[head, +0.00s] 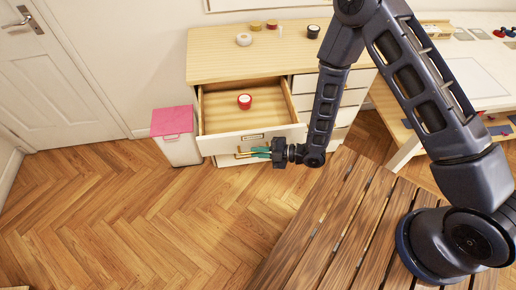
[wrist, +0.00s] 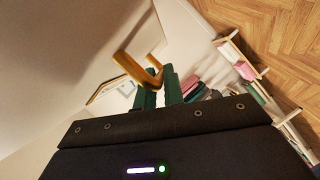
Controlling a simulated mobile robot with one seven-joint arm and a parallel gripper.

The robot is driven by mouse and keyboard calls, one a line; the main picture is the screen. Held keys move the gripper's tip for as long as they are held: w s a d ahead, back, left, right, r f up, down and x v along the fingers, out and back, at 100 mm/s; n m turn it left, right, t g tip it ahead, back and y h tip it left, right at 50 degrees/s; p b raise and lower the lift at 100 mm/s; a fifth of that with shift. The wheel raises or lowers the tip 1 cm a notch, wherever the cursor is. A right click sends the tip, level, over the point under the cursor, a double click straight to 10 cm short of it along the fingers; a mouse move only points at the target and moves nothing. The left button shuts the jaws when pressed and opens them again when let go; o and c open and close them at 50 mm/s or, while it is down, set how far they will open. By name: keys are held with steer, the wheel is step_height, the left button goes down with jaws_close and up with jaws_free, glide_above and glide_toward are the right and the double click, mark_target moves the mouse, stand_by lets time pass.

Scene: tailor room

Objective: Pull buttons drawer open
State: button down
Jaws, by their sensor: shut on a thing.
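The buttons drawer (head: 222,143) is the upper left drawer of the light wood dresser (head: 230,68). In the head view it stands pulled well out, its inside showing. A round red container with a pale top (head: 244,101) sits inside it toward the back. My gripper (head: 258,152) is at the drawer's front, low and right of its middle, with green fingers. In the wrist view the green fingers (wrist: 158,90) are closed around a yellow-brown bar handle (wrist: 134,68). The handle's far end is partly hidden by the fingers.
A bin with a pink top (head: 175,128) stands left of the dresser. Small round items, including a white roll (head: 243,39), are on the dresser top. A slatted wooden surface (head: 340,215) lies under my arm. The herringbone floor (head: 130,220) in front is clear.

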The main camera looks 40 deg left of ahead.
steer(key=c, duration=1.5)
jaws_free()
step_height(320, 180, up, 20)
